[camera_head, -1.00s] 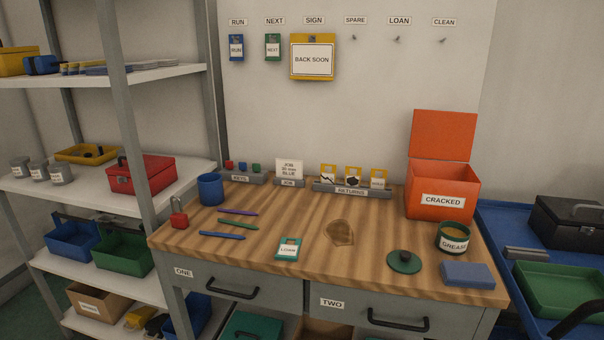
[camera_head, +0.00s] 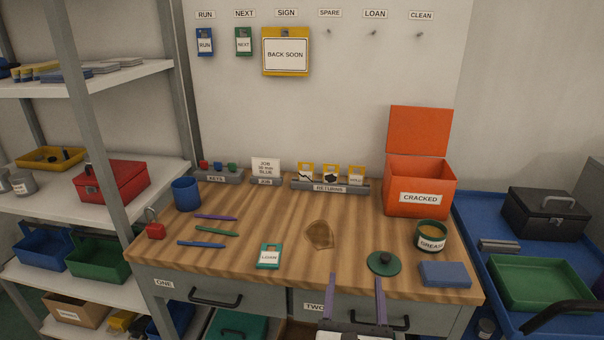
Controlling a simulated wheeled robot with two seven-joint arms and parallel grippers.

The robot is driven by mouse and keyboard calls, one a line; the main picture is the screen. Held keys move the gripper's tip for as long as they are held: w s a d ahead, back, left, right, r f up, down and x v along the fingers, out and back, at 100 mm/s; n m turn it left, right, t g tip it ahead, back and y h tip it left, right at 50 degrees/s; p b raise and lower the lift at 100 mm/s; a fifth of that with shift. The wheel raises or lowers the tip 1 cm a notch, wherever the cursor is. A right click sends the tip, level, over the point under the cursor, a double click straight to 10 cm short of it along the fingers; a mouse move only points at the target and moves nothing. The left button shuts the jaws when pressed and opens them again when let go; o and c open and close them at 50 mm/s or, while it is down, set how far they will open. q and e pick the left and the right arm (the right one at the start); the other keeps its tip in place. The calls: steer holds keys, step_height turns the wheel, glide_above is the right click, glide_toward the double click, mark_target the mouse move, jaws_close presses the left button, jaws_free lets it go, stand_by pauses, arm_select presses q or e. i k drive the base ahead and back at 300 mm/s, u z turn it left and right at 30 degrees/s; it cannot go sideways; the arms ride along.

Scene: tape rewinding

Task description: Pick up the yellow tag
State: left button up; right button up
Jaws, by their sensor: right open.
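The left tag (camera_head: 306,168) and the middle tag (camera_head: 331,169) carry dark marks. The right tag (camera_head: 356,169) has a white label too small to read. A larger yellow BACK SOON sign (camera_head: 286,33) hangs on the wall under SIGN. My right gripper (camera_head: 356,280) is at the bottom, over the bench's front edge, open with nothing between its fingers. It is well short of the tags. My left gripper is not in view.
A green lid (camera_head: 384,263), GREASE tin (camera_head: 431,237), blue block (camera_head: 445,274) and open orange CRACKED box (camera_head: 418,187) stand right. The bench between gripper and rack is mostly clear.

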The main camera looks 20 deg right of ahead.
mark_target(304, 176)
steer(key=i, duration=1.35)
